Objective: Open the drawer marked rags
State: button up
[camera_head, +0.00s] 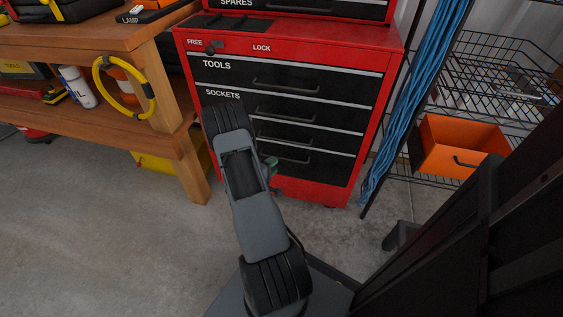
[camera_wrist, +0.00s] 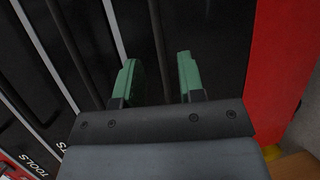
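A red tool chest (camera_head: 300,45) has a stack of black-fronted drawers, all shut. The upper ones read TOOLS (camera_head: 218,66) and SOCKETS (camera_head: 222,94). Below are further drawers (camera_head: 318,166) whose label area is covered by my arm; no rags label is readable. My gripper (camera_head: 271,168) is at the lower drawer fronts, mostly hidden behind my forearm. In the wrist view its two green fingers (camera_wrist: 160,80) are apart. A dark handle bar (camera_wrist: 157,35) runs toward the gap between them; I cannot tell whether they touch it.
A dark knob (camera_head: 211,47) sits by FREE on the FREE–LOCK strip atop the chest. A wooden bench (camera_head: 190,165) stands left, with a yellow hose (camera_head: 98,72). At right are blue cables (camera_head: 405,110) and a wire rack with an orange bin (camera_head: 455,142).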

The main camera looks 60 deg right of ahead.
jog(key=shift+s+d+f+b, duration=0.1)
jog(key=shift+d+f+b, duration=0.15)
jog(key=shift+d, duration=0.75)
jog(key=shift+s+d+f+b, duration=0.1)
jog(key=shift+d+b, duration=0.2)
jog(key=shift+d, duration=0.75)
jog(key=shift+s+d+f+b, duration=0.1)
jog(key=shift+d+f+b, duration=0.15)
jog(key=shift+d, duration=0.75)
grip_shut()
